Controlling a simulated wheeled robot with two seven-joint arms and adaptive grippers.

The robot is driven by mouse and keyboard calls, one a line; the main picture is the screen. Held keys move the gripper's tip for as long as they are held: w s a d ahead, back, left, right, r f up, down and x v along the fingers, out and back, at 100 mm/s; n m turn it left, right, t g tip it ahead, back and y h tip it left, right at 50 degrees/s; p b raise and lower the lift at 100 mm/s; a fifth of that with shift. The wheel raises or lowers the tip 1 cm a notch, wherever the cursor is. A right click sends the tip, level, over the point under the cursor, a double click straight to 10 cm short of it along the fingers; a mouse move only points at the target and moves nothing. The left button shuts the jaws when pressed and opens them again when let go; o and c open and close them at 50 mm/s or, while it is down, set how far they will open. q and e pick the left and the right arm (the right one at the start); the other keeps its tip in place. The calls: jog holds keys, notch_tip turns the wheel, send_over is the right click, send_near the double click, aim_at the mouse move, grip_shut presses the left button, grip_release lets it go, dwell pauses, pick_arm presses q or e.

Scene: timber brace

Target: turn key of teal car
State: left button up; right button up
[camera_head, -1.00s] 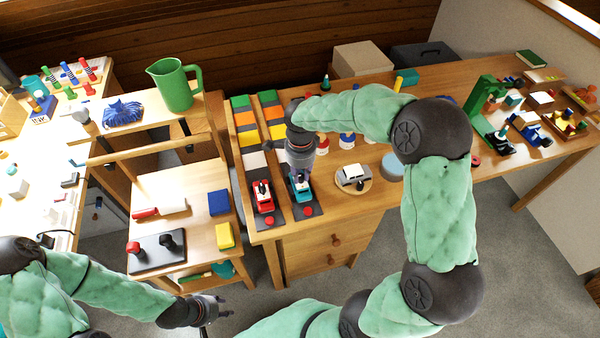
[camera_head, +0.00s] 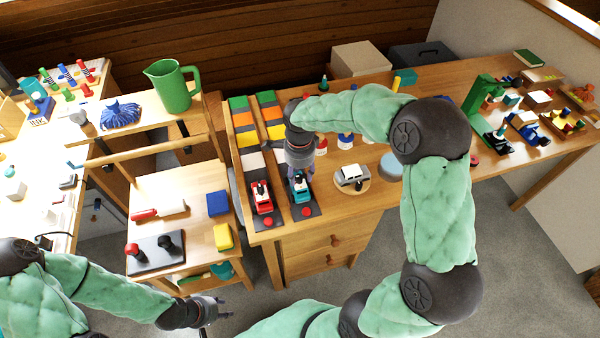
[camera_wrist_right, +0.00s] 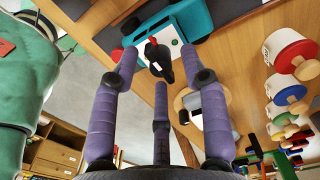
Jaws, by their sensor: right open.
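The teal car (camera_head: 300,190) stands on a dark lane at the front left of the long wooden desk. It also shows in the right wrist view (camera_wrist_right: 196,18), at the top. A black key (camera_wrist_right: 158,62) stands out from its pale top plate, with a small red mark beside it. My right gripper (camera_head: 300,172) points down over the car. In the right wrist view its purple fingers (camera_wrist_right: 158,70) are open and spread around the key, with visible gaps. My left gripper (camera_head: 224,312) hangs low at the front, away from the car; its finger opening is unclear.
A red car (camera_head: 262,195) stands on the neighbouring lane, close to the left. A silver car on a round wooden base (camera_head: 352,178) stands to the right. Red buttons (camera_head: 307,211) lie at the lane ends. Several round-topped pieces (camera_wrist_right: 290,50) are nearby.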

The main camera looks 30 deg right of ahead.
aim_at(300, 176)
notch_tip(300, 176, up, 12)
dwell(0.5)
dwell(0.5)
